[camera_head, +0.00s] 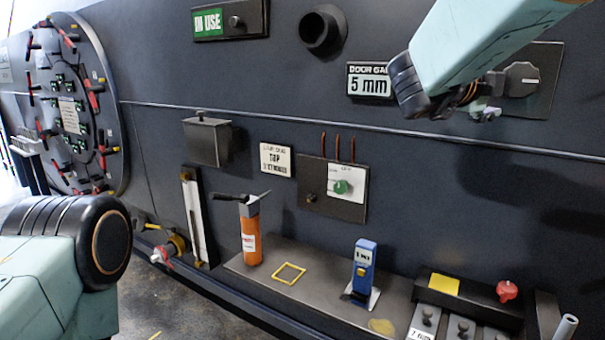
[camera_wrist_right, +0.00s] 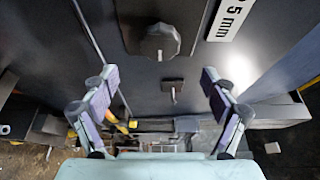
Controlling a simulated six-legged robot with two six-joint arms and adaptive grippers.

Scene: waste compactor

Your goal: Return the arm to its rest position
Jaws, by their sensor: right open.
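My right arm (camera_head: 490,45) comes in from the upper right of the head view, raised in front of the dark wall panel. Its right gripper is mostly hidden behind the arm there. In the right wrist view my right gripper (camera_wrist_right: 158,78) is open, its two fingers wide apart with nothing between them. A dark knob (camera_wrist_right: 160,42) on the wall shows beyond the fingertips, apart from them. My left arm (camera_head: 60,260) shows at the lower left of the head view. Its gripper is out of the picture.
An orange canister (camera_head: 250,240) and a blue device (camera_head: 362,268) stand on the grey ledge (camera_head: 320,283), a yellow square outline between them. A round hatch (camera_head: 75,105) is at the left. A "5 mm" sign (camera_head: 369,85) and a knob panel (camera_head: 522,80) are near my right arm.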

